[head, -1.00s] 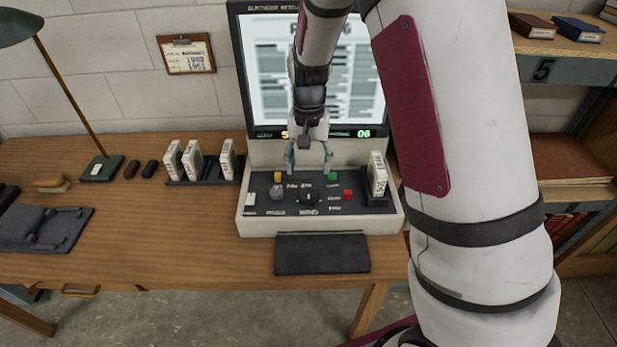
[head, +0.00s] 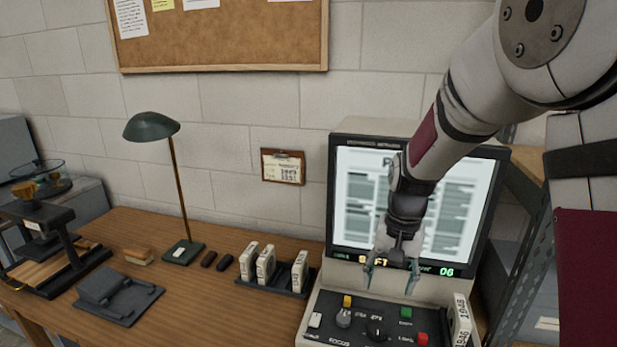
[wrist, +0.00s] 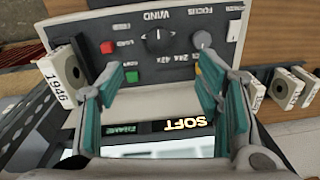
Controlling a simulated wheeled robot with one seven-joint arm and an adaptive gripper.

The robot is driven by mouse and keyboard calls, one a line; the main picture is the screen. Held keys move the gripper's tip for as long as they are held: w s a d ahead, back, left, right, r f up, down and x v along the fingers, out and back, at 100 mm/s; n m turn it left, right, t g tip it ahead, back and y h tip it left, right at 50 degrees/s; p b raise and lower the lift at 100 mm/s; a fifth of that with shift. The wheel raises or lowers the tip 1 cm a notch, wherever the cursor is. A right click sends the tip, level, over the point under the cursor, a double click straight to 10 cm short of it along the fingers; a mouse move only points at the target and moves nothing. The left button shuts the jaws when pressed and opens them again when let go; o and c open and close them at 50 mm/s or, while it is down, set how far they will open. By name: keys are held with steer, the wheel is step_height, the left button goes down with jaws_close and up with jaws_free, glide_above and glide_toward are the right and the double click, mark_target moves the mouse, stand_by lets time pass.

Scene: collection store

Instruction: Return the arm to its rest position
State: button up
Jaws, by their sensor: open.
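My gripper (head: 399,272) is open and empty in the head view. It hangs above the microfilm reader's control panel (head: 375,312), in front of the lower part of the lit screen (head: 358,200). In the wrist view my gripper (wrist: 160,95) shows its teal fingers spread apart, with nothing between them. Beyond the fingers the panel's knobs and the red and green buttons show, and the lit word SOFT is near the picture's bottom. My arm runs from the upper right down to the gripper and covers part of the screen.
A labelled film box (head: 461,318) stands at the panel's right. Several more stand in a dark rack (head: 272,281) to the left. A green lamp (head: 152,127), a dark flat device (head: 118,296) and a clipboard (head: 283,167) are farther left. Metal shelving (head: 520,250) stands close on the right.

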steer(key=s+r+n+t, duration=0.2)
steer(key=s+r, duration=0.8)
steer(key=r, duration=0.2)
steer(key=s+r+n+t, duration=0.2)
steer(key=s+r, duration=0.1)
steer(key=s, duration=1.1)
steer(key=shift+s+d+n, duration=0.2)
steer(key=shift+d+n, duration=0.05)
steer(key=shift+n, duration=0.15)
steer(key=shift+r, duration=0.15)
stand_by(0.4)
